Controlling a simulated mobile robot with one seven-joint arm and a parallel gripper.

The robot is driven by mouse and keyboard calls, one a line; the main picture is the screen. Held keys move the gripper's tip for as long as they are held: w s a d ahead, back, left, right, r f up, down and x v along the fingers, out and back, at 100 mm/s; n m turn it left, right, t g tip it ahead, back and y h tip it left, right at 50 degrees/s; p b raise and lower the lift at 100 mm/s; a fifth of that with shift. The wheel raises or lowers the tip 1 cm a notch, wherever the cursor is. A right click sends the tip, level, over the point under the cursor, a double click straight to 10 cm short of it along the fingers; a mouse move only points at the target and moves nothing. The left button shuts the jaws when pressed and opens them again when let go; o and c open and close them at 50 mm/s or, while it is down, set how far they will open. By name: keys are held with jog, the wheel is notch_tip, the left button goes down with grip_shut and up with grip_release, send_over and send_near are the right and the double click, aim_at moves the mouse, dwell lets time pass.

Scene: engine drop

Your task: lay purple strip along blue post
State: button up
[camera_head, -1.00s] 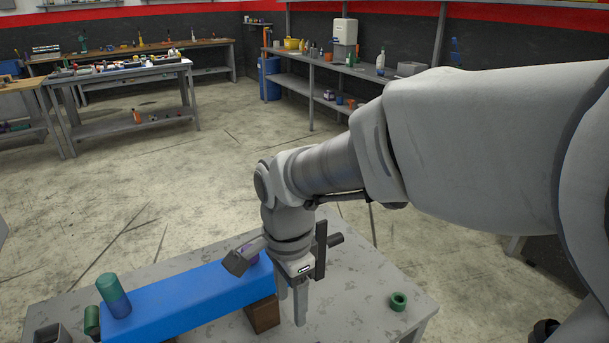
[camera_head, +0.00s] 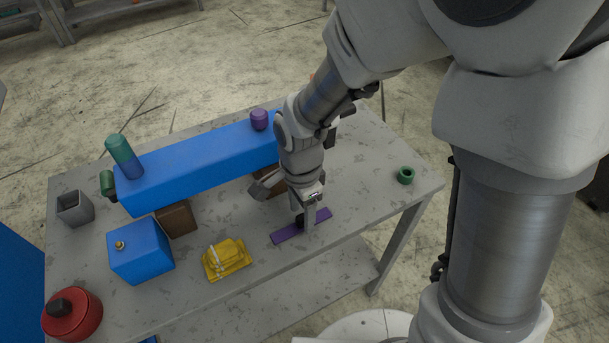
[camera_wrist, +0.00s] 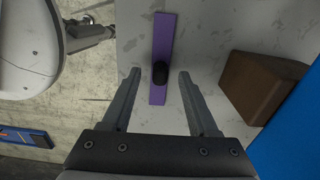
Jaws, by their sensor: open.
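The purple strip (camera_head: 284,234) lies flat on the table with a black knob standing up from its middle. It also shows in the wrist view (camera_wrist: 164,35), running up the picture, with the black knob (camera_wrist: 160,74) between my fingers. My gripper (camera_head: 304,225) is open, pointing down at the strip; in the wrist view my gripper (camera_wrist: 160,74) has one finger on each side of the knob, with gaps. The blue post (camera_head: 205,165), a long beam, lies across brown blocks behind the strip. Its right end is hidden by my arm.
Brown blocks (camera_head: 177,218) support the beam. A teal-and-blue cylinder (camera_head: 124,156) and a purple cylinder (camera_head: 259,119) stand at the beam. A blue box (camera_head: 140,250), yellow object (camera_head: 226,259), red canister (camera_head: 72,314), grey cup (camera_head: 75,208) and green ring (camera_head: 406,175) are on the table (camera_head: 350,195).

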jog(key=shift+f, duration=0.8)
grip_shut()
jog(key=shift+r, duration=0.2)
